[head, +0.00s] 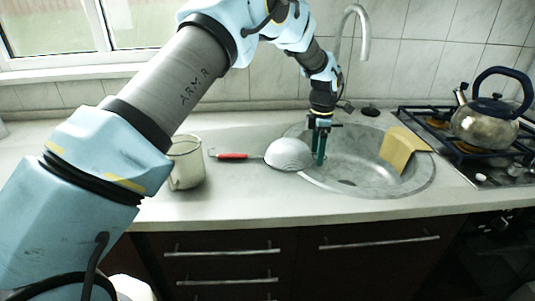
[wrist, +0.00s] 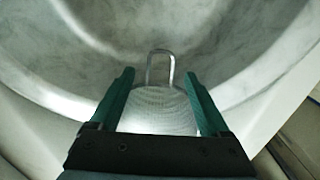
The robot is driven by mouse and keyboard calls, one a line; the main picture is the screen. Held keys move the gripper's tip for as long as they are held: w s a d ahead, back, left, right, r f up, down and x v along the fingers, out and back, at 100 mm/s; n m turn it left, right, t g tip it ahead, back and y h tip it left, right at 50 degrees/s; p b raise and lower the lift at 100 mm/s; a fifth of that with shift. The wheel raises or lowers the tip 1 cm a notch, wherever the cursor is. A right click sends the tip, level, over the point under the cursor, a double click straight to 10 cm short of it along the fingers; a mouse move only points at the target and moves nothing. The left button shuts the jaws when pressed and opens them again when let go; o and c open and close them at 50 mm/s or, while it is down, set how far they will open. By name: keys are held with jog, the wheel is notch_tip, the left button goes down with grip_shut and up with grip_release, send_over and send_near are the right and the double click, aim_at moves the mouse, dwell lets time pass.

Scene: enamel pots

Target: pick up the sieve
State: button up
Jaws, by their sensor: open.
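The sieve (head: 288,154) lies upside down on the counter at the left rim of the sink, its red handle (head: 233,156) pointing left. In the wrist view its mesh bowl (wrist: 158,112) shows between my fingers, with its wire loop (wrist: 160,68) reaching out past the fingertips over the sink edge. My gripper (head: 319,150) points down at the right side of the sieve bowl. Its green fingers are open, one on each side of the bowl in the wrist view (wrist: 160,84). I cannot tell whether they touch it.
The round sink (head: 400,187) is to the right, with a yellow cloth (head: 399,147) over its far right rim. An enamel mug (head: 186,163) stands left of the sieve. A kettle (head: 487,122) sits on the stove at right. The faucet (head: 362,35) rises behind. The front counter is clear.

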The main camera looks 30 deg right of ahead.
grip_shut()
dwell(0.6)
